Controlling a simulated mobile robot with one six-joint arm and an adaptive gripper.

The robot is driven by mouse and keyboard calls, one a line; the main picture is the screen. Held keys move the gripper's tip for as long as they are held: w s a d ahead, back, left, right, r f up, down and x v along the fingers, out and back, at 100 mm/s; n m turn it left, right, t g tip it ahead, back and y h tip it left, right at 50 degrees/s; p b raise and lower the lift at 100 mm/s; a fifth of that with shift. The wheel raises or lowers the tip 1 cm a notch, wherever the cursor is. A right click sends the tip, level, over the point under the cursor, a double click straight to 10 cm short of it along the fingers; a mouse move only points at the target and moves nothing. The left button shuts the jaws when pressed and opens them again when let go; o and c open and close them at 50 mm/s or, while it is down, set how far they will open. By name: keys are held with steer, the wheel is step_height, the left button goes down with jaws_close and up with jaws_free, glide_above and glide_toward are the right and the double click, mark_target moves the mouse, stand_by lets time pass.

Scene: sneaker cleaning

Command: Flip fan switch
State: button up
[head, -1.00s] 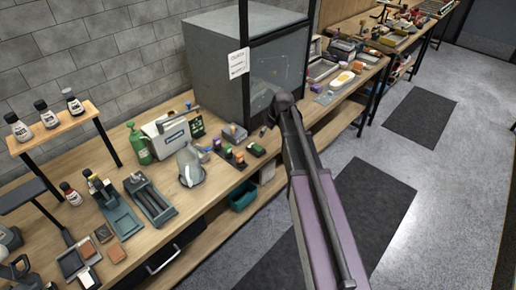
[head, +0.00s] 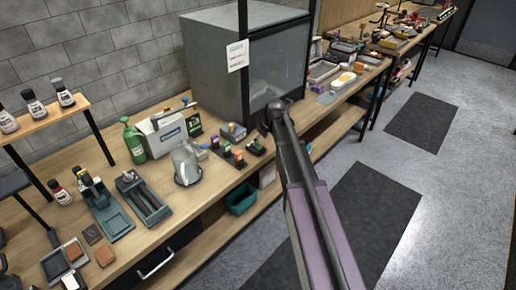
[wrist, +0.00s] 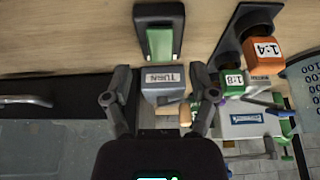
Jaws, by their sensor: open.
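In the wrist view, my gripper (wrist: 161,92) is open, its two dark fingers spread on either side of a small grey block (wrist: 165,92) with a white label. I see no clear contact between fingers and block. Just above the block is a black housing with a green part (wrist: 160,42) in its middle. I cannot tell for sure which of these is the fan switch. In the head view, my dark arm end is in front of the lower right of the grey glass-fronted cabinet (head: 212,65); my fingers are hidden there.
The wooden bench (head: 218,183) holds a white case (head: 162,130), a green bottle (head: 133,140), a clear dome (head: 186,163) and small coloured caps near the cabinet.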

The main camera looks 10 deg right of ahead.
mark_target(258, 146)
steer(key=shift+b+x, duration=1.4)
steer(key=shift+x, duration=0.45)
